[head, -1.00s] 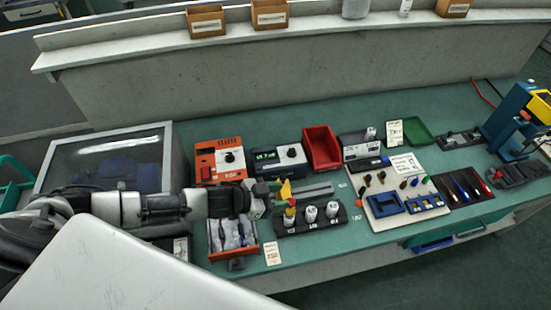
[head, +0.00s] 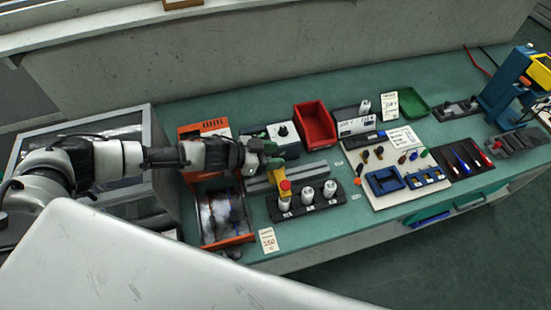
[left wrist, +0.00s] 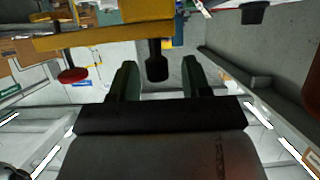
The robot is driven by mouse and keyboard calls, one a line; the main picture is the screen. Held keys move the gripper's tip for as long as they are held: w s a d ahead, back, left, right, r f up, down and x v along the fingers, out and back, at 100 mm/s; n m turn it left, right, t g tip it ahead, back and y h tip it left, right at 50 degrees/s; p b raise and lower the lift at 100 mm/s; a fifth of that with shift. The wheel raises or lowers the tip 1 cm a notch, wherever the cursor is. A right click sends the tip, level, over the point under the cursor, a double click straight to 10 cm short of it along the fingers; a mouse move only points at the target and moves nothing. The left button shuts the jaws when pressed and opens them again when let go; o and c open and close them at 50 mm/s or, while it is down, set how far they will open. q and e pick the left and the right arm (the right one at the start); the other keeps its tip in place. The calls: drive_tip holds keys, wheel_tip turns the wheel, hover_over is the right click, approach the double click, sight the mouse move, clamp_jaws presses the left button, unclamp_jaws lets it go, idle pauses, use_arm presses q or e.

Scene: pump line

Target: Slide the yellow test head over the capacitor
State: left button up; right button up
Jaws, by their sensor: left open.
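The yellow test head (head: 276,175) with its red cap (head: 285,184) stands at the left end of the black holder (head: 275,212). Its yellow lower part is in line with the leftmost white capacitor (head: 285,205), whose lower part shows below it. I cannot tell how far it encloses the capacitor. My left gripper (head: 273,156) is open, behind and above the red cap. My right gripper is not in view.
Two more white capacitors stand in the holder, in the middle (head: 307,196) and at the right (head: 330,189). A grey rail (head: 310,172) lies behind.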

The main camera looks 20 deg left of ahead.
use_arm(q)
drive_tip(key=shift+w+d+f, duration=0.1)
drive_tip(key=shift+d, duration=0.3)
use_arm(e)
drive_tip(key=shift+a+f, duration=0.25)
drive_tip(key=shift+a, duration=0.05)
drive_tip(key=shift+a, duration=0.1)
use_arm(q)
drive_tip(key=shift+c, duration=0.5)
drive_tip(key=shift+a, duration=0.1)
drive_tip(key=shift+c, duration=1.3)
clamp_jaws()
